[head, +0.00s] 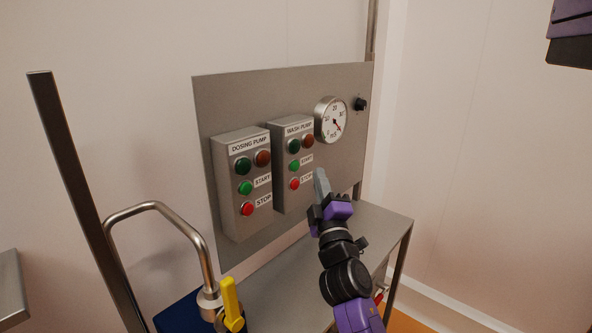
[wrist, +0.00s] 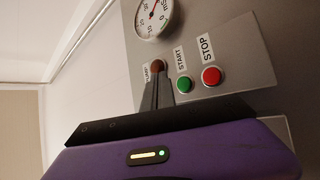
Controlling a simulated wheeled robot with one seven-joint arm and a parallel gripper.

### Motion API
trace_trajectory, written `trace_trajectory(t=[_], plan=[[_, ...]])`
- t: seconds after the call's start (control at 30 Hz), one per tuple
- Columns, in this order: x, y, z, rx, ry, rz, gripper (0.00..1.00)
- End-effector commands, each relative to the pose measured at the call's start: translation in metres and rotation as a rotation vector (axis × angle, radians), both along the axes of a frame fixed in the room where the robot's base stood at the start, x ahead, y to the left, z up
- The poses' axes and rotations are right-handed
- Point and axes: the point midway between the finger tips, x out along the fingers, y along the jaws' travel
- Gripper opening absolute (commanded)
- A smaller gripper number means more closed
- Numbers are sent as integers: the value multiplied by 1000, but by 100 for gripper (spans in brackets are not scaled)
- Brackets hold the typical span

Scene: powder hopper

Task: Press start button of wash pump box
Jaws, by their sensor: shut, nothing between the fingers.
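The wash pump box (head: 291,190) is a grey box on the metal panel in the head view, right of the dosing pump box. Its green start button (head: 295,165) sits above its red stop button (head: 294,184), each with a label to its right. In the wrist view I see the green start button (wrist: 184,85) and the red stop button (wrist: 211,76). My gripper (head: 321,174) is shut and empty, to the right of the wash pump box's lower part in the head view. In the wrist view its fingertips (wrist: 157,80) overlap the brownish-red lamp, beside the start button; contact cannot be told.
The dosing pump box (head: 240,215) has similar buttons and lamps. A round gauge (head: 332,120) and black knob (head: 361,104) are on the panel (head: 235,93). Below are a metal table (head: 385,222), a curved pipe (head: 180,222) and a yellow handle (head: 231,300).

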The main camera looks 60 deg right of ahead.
Motion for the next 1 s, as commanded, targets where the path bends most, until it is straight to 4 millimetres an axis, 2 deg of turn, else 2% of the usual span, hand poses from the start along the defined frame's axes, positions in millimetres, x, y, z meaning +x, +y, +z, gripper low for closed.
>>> trace_trajectory(t=[0.1, 0.33, 1.0], plan=[[15, -3, -1, -1, -1, 1, 0], [33, -8, -1, 0, 0, 0, 0], [38, -9, 0, 0, 0, 0, 0]])
